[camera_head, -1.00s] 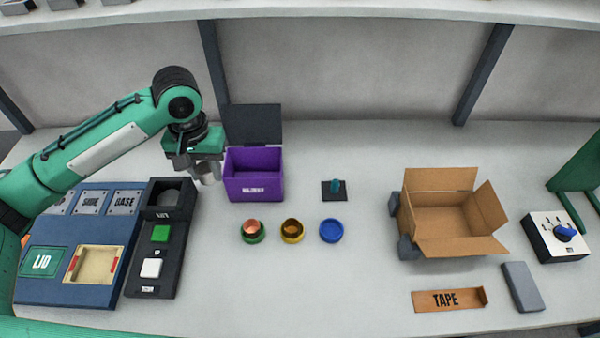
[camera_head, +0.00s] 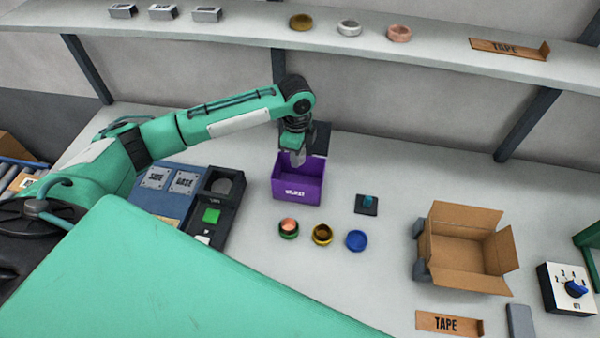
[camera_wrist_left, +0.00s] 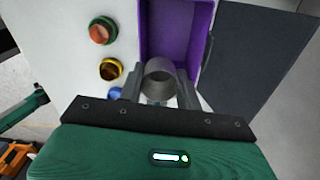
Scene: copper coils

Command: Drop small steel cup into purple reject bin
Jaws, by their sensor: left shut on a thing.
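The small steel cup (camera_wrist_left: 159,79) is a grey cylinder between the fingers of my left gripper (camera_wrist_left: 158,88) in the left wrist view. My left gripper (camera_head: 298,160) is shut on it in the head view, where the cup (camera_head: 297,160) shows small under the fingers. The gripper holds the cup over the back part of the open purple reject bin (camera_head: 297,192). The bin's walls also show in the left wrist view (camera_wrist_left: 176,30). Its dark lid (camera_wrist_left: 245,60) stands open behind it. My right gripper is not in view.
Three small round dishes, green with a copper piece (camera_head: 288,229), yellow (camera_head: 322,234) and blue (camera_head: 357,240), stand in front of the bin. A dark panel (camera_head: 212,215) with buttons is to its left. An open cardboard box (camera_head: 462,250) stands to the right. A shelf (camera_head: 250,36) runs above.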

